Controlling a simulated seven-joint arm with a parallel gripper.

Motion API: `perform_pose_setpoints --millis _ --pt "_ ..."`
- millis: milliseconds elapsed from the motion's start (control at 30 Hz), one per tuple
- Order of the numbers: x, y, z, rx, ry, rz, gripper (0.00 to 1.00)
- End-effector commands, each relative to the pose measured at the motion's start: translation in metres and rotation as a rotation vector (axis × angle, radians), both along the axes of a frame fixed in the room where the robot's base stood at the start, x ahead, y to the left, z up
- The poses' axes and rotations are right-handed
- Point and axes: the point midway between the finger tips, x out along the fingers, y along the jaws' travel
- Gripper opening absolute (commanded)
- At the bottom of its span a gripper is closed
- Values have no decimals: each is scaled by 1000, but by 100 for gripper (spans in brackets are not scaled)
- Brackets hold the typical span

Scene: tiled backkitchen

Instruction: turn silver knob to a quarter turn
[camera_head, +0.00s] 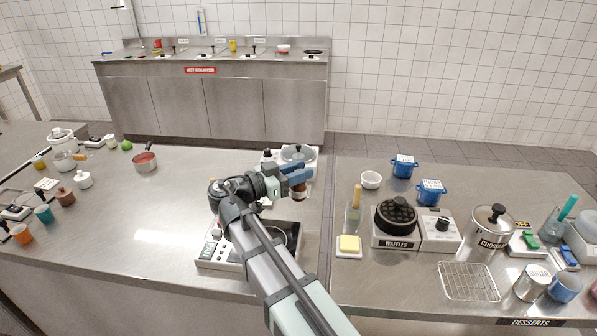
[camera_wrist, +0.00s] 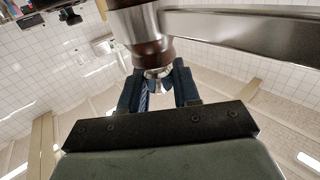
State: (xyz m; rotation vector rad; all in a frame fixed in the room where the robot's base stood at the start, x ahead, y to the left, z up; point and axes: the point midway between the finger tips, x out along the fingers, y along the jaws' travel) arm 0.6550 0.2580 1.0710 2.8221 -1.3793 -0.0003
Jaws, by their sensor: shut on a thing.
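My gripper (camera_head: 300,175) reaches over the back right part of the left counter, its blue fingers pointing right. In the wrist view my gripper (camera_wrist: 158,82) has one finger on each side of a small silver piece, which looks like the silver knob (camera_wrist: 158,72), and is shut on it. The piece sits at the end of a dark brown collar (camera_wrist: 151,52) on a metal body. In the head view a brown part (camera_head: 299,191) shows just below the fingers; the knob itself cannot be made out there. Its turn angle cannot be told.
A glass-lidded pot (camera_head: 298,153) stands on a white unit behind my gripper. A panelled appliance (camera_head: 212,254) lies under my arm. A gap separates the counters. Right of it stand a waffle maker (camera_head: 396,240), blue pots (camera_head: 431,194) and a white bowl (camera_head: 371,180). The left counter's middle is clear.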

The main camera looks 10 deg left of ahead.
Motion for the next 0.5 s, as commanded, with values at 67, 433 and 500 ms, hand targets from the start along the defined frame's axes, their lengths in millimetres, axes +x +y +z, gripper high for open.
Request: perform_pose_setpoints --millis 67,433,500 --pt "2 2 0 -1 0 -38 1" --pt "0 0 0 0 0 -74 1" --pt "0 0 0 0 0 -74 33"
